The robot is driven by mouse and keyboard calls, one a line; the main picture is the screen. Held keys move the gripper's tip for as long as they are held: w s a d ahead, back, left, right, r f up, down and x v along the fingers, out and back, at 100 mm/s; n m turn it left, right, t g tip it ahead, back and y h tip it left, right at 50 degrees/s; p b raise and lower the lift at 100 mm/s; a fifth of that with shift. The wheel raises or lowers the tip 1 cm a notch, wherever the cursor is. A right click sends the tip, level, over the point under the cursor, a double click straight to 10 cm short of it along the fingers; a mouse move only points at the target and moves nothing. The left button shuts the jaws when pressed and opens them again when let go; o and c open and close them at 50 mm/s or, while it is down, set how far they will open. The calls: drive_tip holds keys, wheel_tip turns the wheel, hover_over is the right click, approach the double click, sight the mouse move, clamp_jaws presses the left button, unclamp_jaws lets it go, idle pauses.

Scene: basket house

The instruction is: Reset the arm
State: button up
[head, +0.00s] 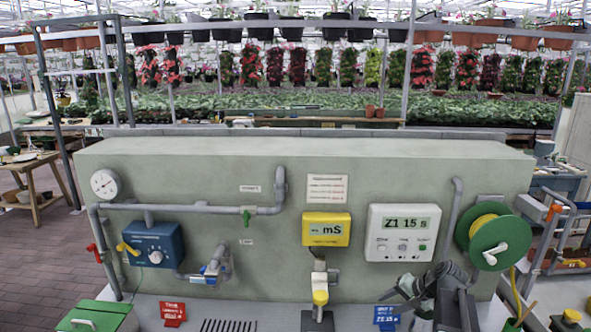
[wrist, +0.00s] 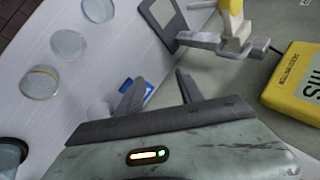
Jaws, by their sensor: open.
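My gripper (wrist: 158,88) shows in the wrist view with its two grey fingers spread apart. Nothing is held between them. In the head view my grey arm stands at the lower right, in front of the white Z1 15 controller (head: 400,232) and left of the green reel (head: 488,243). The fingertips are hard to make out there.
A yellow mS meter (head: 326,229) sits on the wall panel, above a yellow-tipped fitting (head: 320,297). A blue dial box (head: 154,244), grey pipes and a red sign (head: 173,312) are to the left. A blue sign (head: 386,317) stands close to my arm. Round clear dishes (wrist: 68,44) lie at left in the wrist view.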

drive_tip(key=s+a+f+n+g+h+b, duration=0.5)
drive_tip(key=s+a+f, duration=0.8)
drive_tip(key=a, duration=0.3)
drive_tip(key=shift+s+f+n+b, duration=0.2)
drive_tip(key=shift+s+n+b, duration=0.6)
drive_tip(key=shift+n+b, duration=0.1)
